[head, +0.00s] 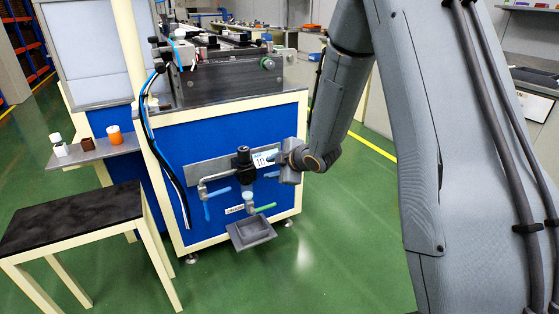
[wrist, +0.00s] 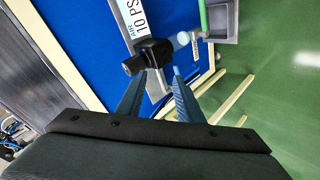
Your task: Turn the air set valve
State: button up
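The air set valve (head: 244,160) is a black upright body on a metal bracket on the blue cabinet front. In the wrist view its black body (wrist: 154,52) lies just beyond my fingertips. My gripper (head: 271,166) is at its right side in the head view. In the wrist view my gripper (wrist: 158,76) is open, with two blue-grey fingers apart and nothing visibly held between them. I cannot tell whether a fingertip touches the valve. A blue lever (head: 206,204) hangs at its left, and a green lever (head: 263,208) sits below it.
A white "10 PSI" label (head: 263,160) is behind the valve, close to my gripper. A grey tray (head: 252,236) sticks out under the valve. A dark-topped table (head: 75,218) stands at the left. Green floor (head: 350,240) is open at the right of the cabinet.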

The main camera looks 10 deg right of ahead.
jog(key=s+d+r, duration=0.1)
jog(key=s+r+m+h+p, duration=0.1)
jog(key=shift+s+d+r+m, duration=0.2)
jog(key=shift+s+d+m, duration=0.1)
jog(key=shift+s+d, duration=0.05)
